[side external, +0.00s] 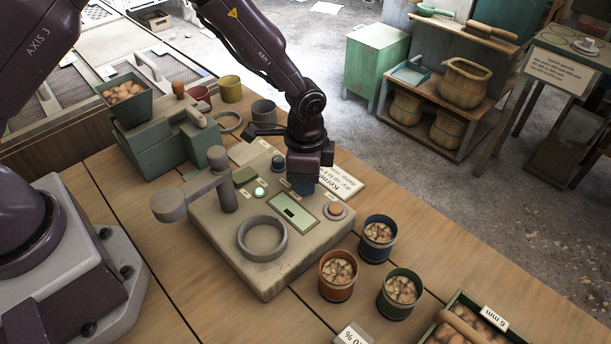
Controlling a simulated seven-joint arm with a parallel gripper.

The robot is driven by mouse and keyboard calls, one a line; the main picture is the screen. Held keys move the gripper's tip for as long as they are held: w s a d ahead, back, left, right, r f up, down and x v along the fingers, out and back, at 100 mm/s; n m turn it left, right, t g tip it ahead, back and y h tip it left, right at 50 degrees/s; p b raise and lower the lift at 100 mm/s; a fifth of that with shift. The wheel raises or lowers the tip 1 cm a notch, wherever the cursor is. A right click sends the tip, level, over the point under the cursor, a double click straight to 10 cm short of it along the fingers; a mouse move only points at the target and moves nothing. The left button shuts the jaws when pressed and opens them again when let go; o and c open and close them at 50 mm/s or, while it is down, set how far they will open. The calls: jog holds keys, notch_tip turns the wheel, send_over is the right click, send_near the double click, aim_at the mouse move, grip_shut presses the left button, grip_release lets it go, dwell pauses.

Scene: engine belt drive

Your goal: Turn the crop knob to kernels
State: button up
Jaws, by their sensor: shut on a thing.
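A beige moisture-meter-like device (262,270) sits on the wooden table in the side external view. Its top has a round ring, a display (292,211), a green lit button (260,193) and an orange button (335,209). My gripper (303,187) points down at the device's far side, behind the display. It is shut on what seems to be the crop knob, which the jaws mostly hide; I cannot read its setting. A dark round part (278,162) shows just left of my gripper. A white card (341,183) reading "Kernels" lies behind the device.
A grey swing arm (190,190) stands at the device's left. Orange (338,289), green (386,306) and blue (369,252) cups stand at its right front. A green mill (165,143) with a hopper stands at the back left. A crate (447,331) is at the lower right.

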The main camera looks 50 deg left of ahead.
jog(key=n, duration=0.6)
jog(key=shift+n, duration=0.3)
dwell(0.5)
jog(key=o, duration=0.9)
notch_tip(320, 180, up, 13)
